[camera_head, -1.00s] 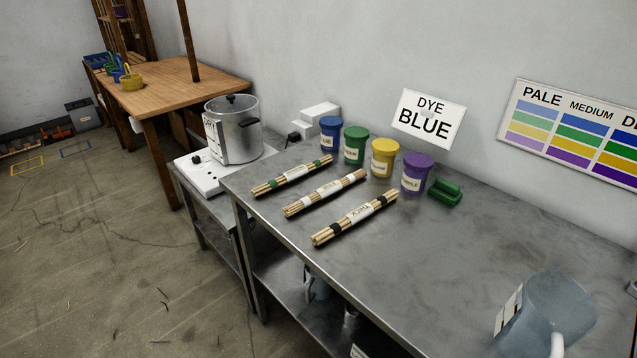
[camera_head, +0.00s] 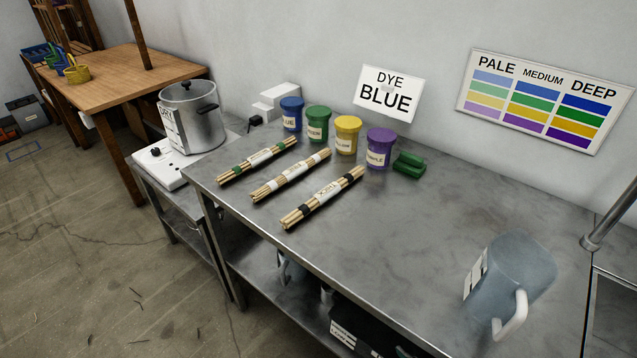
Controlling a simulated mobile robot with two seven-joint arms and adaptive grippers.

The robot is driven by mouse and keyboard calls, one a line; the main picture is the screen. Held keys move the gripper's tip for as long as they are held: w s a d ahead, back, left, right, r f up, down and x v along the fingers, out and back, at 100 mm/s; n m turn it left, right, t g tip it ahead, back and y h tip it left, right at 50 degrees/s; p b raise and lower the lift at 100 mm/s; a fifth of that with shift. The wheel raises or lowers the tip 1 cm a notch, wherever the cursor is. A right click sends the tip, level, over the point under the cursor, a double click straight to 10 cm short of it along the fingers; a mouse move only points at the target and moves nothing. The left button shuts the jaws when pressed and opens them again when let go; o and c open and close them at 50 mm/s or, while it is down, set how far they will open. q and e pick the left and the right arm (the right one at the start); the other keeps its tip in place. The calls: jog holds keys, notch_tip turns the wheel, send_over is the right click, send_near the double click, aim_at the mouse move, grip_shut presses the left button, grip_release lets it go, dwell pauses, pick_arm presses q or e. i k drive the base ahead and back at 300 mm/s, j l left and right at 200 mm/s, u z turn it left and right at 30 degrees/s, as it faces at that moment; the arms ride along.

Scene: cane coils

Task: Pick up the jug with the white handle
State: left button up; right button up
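The jug with the white handle (camera_head: 510,270) stands upright on the steel table at the lower right. It is translucent grey-blue with a white label on its left side. Its white handle (camera_head: 513,317) faces toward me and to the right. Neither of my grippers shows in the head view.
The steel table (camera_head: 400,230) holds three cane bundles (camera_head: 290,176), blue, green, yellow and purple tubs (camera_head: 380,148), and a green object (camera_head: 408,164). A metal pot (camera_head: 194,118) stands left. A sink edge and pipe (camera_head: 610,220) are right of the jug. The table around the jug is clear.

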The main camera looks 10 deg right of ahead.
aim_at(515, 269)
jog(key=k+j+z, duration=0.1)
jog(key=z, duration=0.3)
jog(key=k+j+z, duration=0.1)
jog(key=z, duration=0.35)
jog(key=k+j+z, duration=0.1)
jog(key=z, duration=0.3)
jog(key=i+z, duration=0.2)
jog(key=i, duration=0.15)
jog(key=k+l+z, duration=0.15)
